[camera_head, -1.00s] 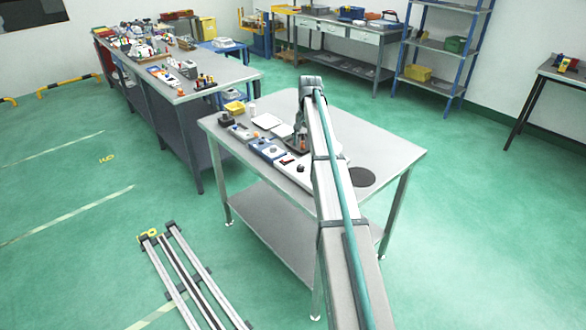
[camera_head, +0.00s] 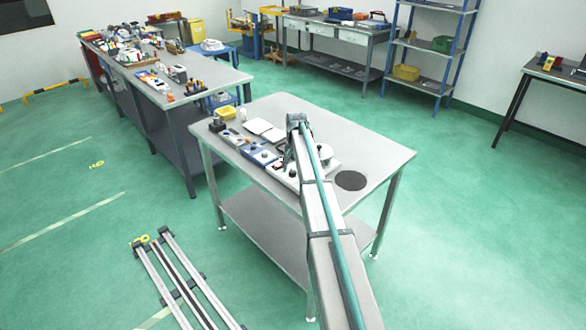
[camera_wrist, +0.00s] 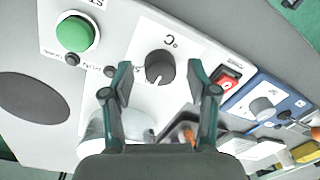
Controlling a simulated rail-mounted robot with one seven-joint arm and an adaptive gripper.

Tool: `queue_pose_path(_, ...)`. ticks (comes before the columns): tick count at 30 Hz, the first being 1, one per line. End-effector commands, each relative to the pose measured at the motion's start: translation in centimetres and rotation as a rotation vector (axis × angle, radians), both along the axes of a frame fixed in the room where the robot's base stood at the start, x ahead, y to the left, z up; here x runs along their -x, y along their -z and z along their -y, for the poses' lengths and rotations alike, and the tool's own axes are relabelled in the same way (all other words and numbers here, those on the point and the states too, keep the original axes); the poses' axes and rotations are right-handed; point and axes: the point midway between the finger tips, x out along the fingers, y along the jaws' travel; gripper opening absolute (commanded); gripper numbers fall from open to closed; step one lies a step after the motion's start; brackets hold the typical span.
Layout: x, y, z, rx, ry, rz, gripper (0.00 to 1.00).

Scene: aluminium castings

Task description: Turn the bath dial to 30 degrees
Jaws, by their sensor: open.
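The bath dial (camera_wrist: 158,67) is a round black knob with a pale pointer line, on a white panel (camera_wrist: 190,50) marked °C. In the wrist view my gripper (camera_wrist: 159,74) is open, with one fingertip on each side of the dial and visible gaps between. I cannot tell how far the fingertips are above the panel. A green button (camera_wrist: 75,34) and a red rocker switch (camera_wrist: 226,80) flank the dial. In the head view my arm hides most of the panel, and my gripper (camera_head: 289,157) is small over the table.
A blue unit with a grey knob (camera_wrist: 262,106) stands beside the panel. A dark round disc (camera_head: 350,181) lies on the table (camera_head: 375,155), whose right side is otherwise clear.

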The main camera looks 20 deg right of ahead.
Motion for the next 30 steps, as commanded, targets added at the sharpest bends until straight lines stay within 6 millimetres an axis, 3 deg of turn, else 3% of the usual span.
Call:
queue_pose_path(9,-0.01,0.22,-0.01,0.000,0.000,0.000,0.57)
queue_pose_path(18,0.00,0.20,0.00,0.000,0.000,0.000,0.07)
queue_pose_path(20,0.00,0.20,0.00,0.000,0.000,0.000,0.00)
queue_pose_path(30,-0.03,0.29,0.02,0.001,-0.048,0.001,0.00)
